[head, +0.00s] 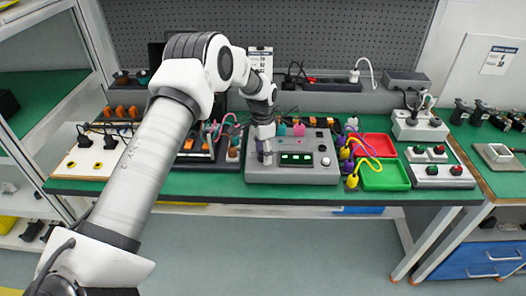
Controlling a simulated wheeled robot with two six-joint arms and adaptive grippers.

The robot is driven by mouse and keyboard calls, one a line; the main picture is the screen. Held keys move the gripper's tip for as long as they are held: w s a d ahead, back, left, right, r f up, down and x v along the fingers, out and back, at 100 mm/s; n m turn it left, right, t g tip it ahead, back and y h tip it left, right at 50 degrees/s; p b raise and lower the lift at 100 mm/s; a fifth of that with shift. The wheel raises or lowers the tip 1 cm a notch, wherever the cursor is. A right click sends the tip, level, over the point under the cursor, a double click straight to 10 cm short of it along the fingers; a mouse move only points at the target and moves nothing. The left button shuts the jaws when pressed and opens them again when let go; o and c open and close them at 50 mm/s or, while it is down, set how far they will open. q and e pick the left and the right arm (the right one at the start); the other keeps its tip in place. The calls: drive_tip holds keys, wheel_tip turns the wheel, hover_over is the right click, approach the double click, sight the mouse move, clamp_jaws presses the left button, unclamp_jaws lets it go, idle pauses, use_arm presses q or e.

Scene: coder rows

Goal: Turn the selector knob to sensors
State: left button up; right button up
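A grey console (292,175) stands on the green bench top, with a dark panel of green-lit segments (296,158) on its front. A small round knob (326,161) shows at the right of its face; I cannot read any labels or the knob's setting. My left arm reaches in from the left, and its gripper (265,158) points down at the left part of the console face, beside the lit panel. The gripper hides what is under it, possibly another control. I cannot tell whether its fingers are open or touching anything. My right gripper is not in view.
To the right lie a red tray (378,146), a green tray (385,176) and yellow and purple cabled plugs (352,180). A button box (441,176) stands farther right. A white panel with black plugs (97,152) is at the left. The bench's front strip is mostly clear.

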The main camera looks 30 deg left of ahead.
sight(263, 152)
use_arm(q)
drive_tip(key=shift+r, duration=0.1)
wheel_tip(263, 152, up, 12)
drive_tip(key=shift+w+a, duration=0.25)
drive_tip(key=shift+w, duration=0.05)
idle(0.5)
